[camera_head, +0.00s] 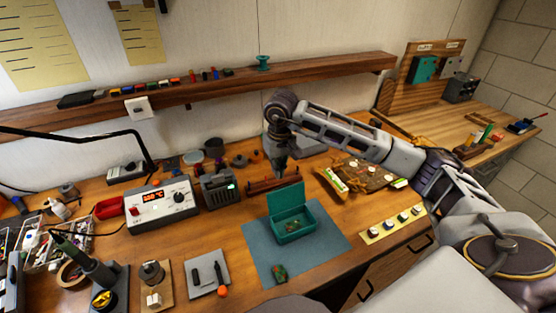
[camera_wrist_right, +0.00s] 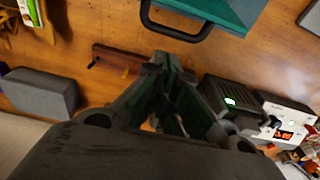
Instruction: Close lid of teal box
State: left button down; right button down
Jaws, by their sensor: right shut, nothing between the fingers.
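The teal box (camera_head: 292,236) stands on a blue-grey mat with its lid (camera_head: 287,199) raised upright at the back. Small contents show inside the box, too small to make out. My right gripper (camera_head: 280,174) points down just behind the raised lid, apart from it as far as I can tell. In the right wrist view its fingertips (camera_wrist_right: 168,66) are together and empty. A teal surface (camera_wrist_right: 228,12) with a black handle, seemingly the lid's outer side, is at the top of that view. My left gripper is not in view.
A soldering station (camera_head: 162,203) and a small dark device (camera_head: 219,188) stand left of the box. A dark red-brown block (camera_head: 262,186) lies behind the lid. A small item (camera_head: 279,273) lies on the mat (camera_head: 325,246) in front.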

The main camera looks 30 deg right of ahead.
aim_at(284, 195)
jog(key=shift+s+a+f+p, duration=0.1)
jog(key=shift+s+f+p, duration=0.2)
jog(key=shift+s, duration=0.3)
jog(key=shift+s+d+f+p, duration=0.1)
jog(key=shift+s+f+p, duration=0.2)
jog(key=shift+s, duration=0.3)
jog(key=shift+s+a+f+p, duration=0.1)
jog(key=shift+s+f+p, duration=0.1)
jog(key=shift+s+p, duration=0.3)
jog(key=shift+s, duration=0.1)
